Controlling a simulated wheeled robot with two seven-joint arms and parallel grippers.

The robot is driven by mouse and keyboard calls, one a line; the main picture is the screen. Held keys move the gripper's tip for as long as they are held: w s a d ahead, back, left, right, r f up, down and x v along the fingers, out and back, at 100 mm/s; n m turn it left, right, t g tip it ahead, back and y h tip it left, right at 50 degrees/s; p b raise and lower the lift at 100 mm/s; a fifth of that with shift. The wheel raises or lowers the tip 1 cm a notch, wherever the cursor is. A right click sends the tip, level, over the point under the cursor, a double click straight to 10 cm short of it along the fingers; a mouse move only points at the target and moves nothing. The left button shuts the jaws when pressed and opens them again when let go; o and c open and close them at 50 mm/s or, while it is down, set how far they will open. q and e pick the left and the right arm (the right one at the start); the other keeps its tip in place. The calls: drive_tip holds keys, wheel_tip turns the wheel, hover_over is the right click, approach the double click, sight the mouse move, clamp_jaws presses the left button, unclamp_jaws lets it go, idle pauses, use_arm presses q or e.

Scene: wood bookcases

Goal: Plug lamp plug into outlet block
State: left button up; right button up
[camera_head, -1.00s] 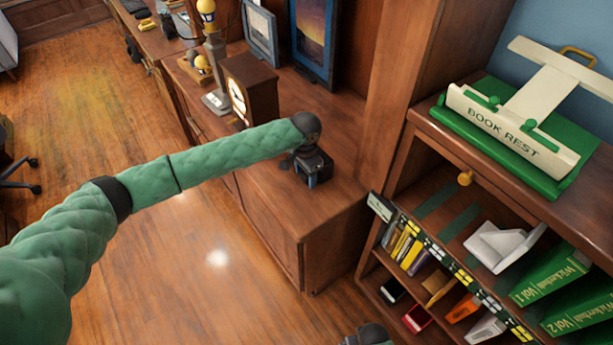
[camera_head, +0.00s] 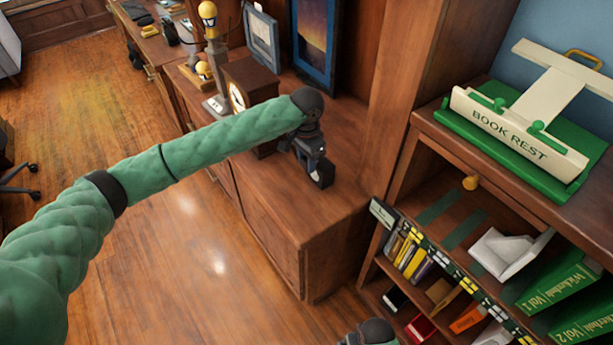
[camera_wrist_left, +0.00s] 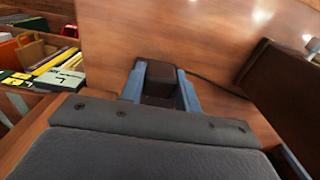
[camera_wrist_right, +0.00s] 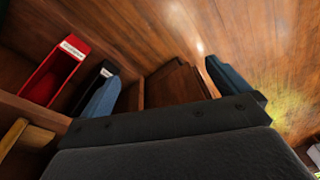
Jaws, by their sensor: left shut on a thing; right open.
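My left gripper (camera_head: 318,163) is over the wooden cabinet top, tilted, with its fingers toward the front right. In the left wrist view, its blue-grey fingers are shut on a dark block-shaped plug (camera_wrist_left: 160,78). A dark cord (camera_wrist_left: 208,80) runs from beside it to the right. A lamp (camera_head: 214,70) with a yellow top and grey base stands farther back on the cabinet, beside the clock. I cannot make out the outlet block for certain. My right gripper (camera_wrist_right: 163,78) is open and empty in the right wrist view, low by the shelves.
A wooden clock (camera_head: 250,82) stands just behind my left gripper. Framed pictures (camera_head: 313,45) lean at the back. A bookcase with a green and cream book rest (camera_head: 520,130) and several books stands at the right. The front cabinet top (camera_head: 345,190) has clear room.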

use_arm(q)
wheel_tip(320, 180, up, 9)
drive_tip(key=shift+r+b, duration=0.2)
drive_tip(key=shift+b, duration=0.5)
use_arm(e)
wheel_tip(320, 180, up, 8)
drive_tip(key=shift+w+a+f, duration=0.15)
drive_tip(key=shift+w+a, duration=0.05)
drive_tip(key=shift+w, duration=0.05)
